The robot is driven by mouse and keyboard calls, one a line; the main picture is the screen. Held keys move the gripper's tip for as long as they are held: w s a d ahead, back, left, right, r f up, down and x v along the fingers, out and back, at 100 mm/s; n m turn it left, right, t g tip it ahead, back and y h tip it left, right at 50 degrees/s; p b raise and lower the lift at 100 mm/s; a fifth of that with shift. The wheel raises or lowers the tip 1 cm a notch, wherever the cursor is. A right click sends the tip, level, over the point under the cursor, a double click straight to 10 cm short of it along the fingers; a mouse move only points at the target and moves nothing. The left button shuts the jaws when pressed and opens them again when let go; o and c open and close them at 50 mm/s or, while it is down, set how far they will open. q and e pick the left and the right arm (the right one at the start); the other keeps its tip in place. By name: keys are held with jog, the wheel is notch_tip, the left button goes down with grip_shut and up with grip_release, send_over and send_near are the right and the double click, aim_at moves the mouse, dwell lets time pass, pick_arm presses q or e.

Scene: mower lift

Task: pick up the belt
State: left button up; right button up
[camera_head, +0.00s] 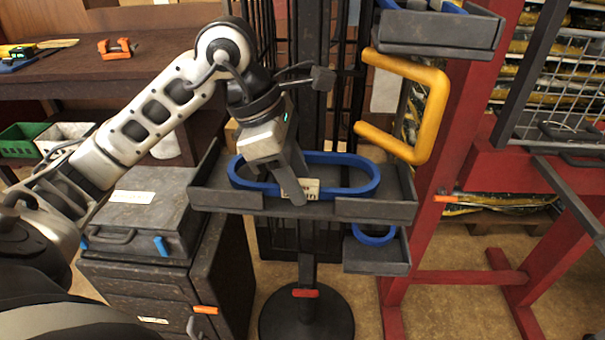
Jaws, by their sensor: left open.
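The belt (345,190) is a blue oval loop lying in a dark grey tray (375,209) on a black stand. My left gripper (292,188) points down at the left half of the belt, with its fingers over the tray and across the front of the loop. The gripper is open, and its fingers and wrist hide part of the belt's left side. I cannot tell whether a finger touches the belt. My right gripper is not in view.
A yellow handle (432,110) stands out just above the tray's right side. An upper tray (440,30) and a lower tray (375,257) holding another blue loop (374,236) share the stand. A dark case (145,215) sits on a cabinet at left. A red frame (440,170) stands right.

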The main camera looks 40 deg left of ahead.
pick_arm(q)
grip_shut()
